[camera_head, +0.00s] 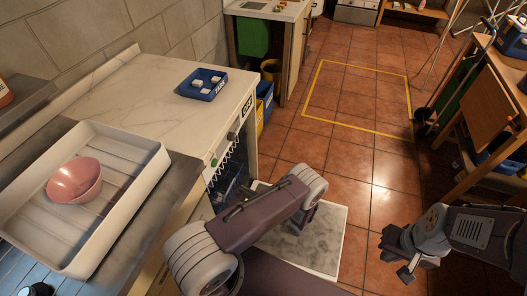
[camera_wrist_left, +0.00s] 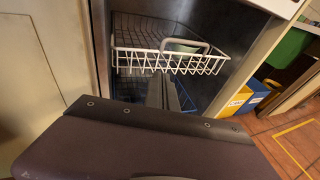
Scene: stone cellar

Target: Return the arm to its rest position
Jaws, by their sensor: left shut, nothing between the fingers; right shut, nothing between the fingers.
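My left arm reaches in from the bottom of the head view, its forearm crossing in front of an open dishwasher (camera_head: 222,178). Its gripper is mostly hidden behind the arm there. In the left wrist view the left gripper's grey fingers (camera_wrist_left: 164,93) are shut and empty, in front of the dishwasher's white wire rack (camera_wrist_left: 165,62). A pale green dish (camera_wrist_left: 182,45) shows in the rack. My right gripper (camera_head: 403,262) is shut and empty at the lower right of the head view, over the tiled floor.
A pink bowl (camera_head: 74,182) sits in a white tray (camera_head: 148,172) on the left counter. A blue tray (camera_head: 198,96) with white cubes stands on the marble top (camera_head: 135,85). Yellow tape (camera_head: 358,127) marks a clear floor area. A wooden workbench (camera_head: 490,95) stands at right.

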